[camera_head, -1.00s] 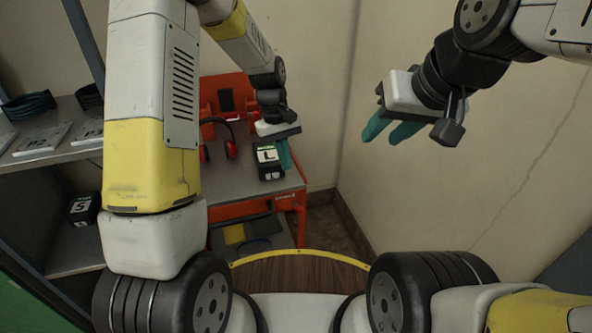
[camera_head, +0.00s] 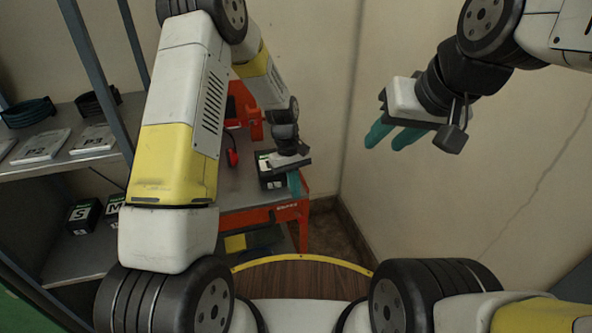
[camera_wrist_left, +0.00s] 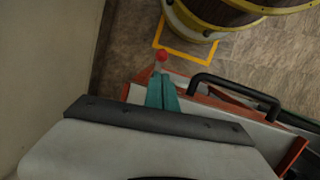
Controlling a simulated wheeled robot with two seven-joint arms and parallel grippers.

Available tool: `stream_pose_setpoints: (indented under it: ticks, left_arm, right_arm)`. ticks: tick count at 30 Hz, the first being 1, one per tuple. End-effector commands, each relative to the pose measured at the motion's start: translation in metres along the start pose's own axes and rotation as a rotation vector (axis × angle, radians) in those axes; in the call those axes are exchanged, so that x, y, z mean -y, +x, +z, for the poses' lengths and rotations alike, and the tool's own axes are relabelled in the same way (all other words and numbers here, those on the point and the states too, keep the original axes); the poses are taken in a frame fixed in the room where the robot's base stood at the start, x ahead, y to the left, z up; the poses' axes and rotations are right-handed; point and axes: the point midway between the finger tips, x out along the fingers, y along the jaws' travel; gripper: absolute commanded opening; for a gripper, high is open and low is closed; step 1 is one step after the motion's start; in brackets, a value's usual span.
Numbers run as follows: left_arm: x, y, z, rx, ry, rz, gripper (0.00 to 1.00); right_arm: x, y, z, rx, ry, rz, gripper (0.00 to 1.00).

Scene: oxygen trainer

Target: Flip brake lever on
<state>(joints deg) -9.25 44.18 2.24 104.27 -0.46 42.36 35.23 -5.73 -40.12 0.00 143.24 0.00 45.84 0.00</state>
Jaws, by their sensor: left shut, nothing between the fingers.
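A lever with a round red knob (camera_wrist_left: 161,55) stands at the edge of the red cart (camera_head: 292,211); I take it to be the brake lever. In the left wrist view the knob is just beyond my left fingertips; I cannot tell whether they touch. My left gripper (camera_head: 294,182) is shut and empty, its teal fingers together, low at the cart's right side. It also shows in the left wrist view (camera_wrist_left: 162,82). The knob is not discernible in the head view. My right gripper (camera_head: 385,140) hangs in the air at the right, open and empty.
A black box (camera_head: 270,180) sits on the cart top beside my left gripper. A black handle (camera_wrist_left: 236,90) is on the cart's edge. Shelves (camera_head: 75,170) at left hold boxes. A wall is close on the right.

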Motion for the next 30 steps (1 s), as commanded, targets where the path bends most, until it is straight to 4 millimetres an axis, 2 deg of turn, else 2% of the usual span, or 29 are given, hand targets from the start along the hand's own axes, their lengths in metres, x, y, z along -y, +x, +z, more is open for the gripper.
stream_pose_setpoints:
  ticks: [1,6,12,25,30]
  left_arm:
    - [0.001,0.011,0.001,0.004,0.0,-0.002,0.0]
    - [0.0,0.04,0.0,0.001,0.0,-0.001,0.0]
    - [0.0,0.06,0.0,0.0,0.0,0.0,0.0]
    - [0.0,0.063,-0.001,-0.003,0.0,0.001,0.0]
    - [-0.004,0.062,-0.009,-0.026,0.003,0.003,0.0]
  right_arm:
    - [0.0,0.0,0.0,0.0,0.0,0.0,0.36]
    - [0.0,0.0,0.0,0.0,0.0,0.0,0.36]
    - [0.0,0.0,0.0,0.0,0.0,0.0,0.36]
    - [0.0,0.0,0.0,0.0,0.0,0.0,0.36]
    - [0.0,0.0,0.0,0.0,0.0,0.0,0.36]
